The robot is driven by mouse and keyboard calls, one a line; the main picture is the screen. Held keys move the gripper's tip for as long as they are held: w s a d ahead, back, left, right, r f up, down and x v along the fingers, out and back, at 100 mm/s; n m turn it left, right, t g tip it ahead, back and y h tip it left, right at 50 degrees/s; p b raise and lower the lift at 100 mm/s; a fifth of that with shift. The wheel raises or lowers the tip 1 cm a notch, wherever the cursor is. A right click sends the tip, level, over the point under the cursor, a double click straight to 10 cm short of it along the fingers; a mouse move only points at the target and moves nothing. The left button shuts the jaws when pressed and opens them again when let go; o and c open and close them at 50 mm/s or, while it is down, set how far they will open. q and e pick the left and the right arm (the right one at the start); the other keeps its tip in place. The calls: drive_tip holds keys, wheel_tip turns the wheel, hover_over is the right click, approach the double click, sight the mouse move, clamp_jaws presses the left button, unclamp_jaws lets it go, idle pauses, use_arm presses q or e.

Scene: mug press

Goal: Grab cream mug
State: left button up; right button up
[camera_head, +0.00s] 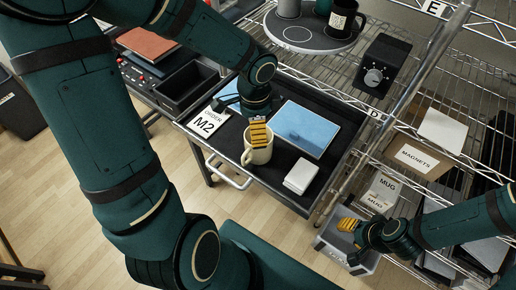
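The cream mug (258,156) stands upright on the dark cart top, its handle toward the left. My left gripper (260,134) reaches down from above, its yellow finger pads right at the mug's rim. The pads overlap the mug's opening and hide part of it. I cannot tell whether they are closed on the wall. My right gripper (348,224) is at the lower right, above a grey bin (338,248) and away from the mug. Its finger gap is not clear.
A blue flat panel (305,128) and white blocks (301,176) lie right of the mug. An "ORDER M2" card (208,123) lies left. A round tray (285,38) holds other mugs, including a black one (341,20). Wire shelving with boxes (412,152) stands right.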

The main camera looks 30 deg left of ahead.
use_arm(q)
drive_tip(key=f, duration=0.2)
drive_tip(key=f+b, duration=0.1)
drive_tip(key=f, duration=0.1)
drive_tip(key=f+b, duration=0.1)
drive_tip(key=f, duration=0.1)
drive_tip(key=shift+d, duration=0.25)
drive_tip(key=c, duration=1.1)
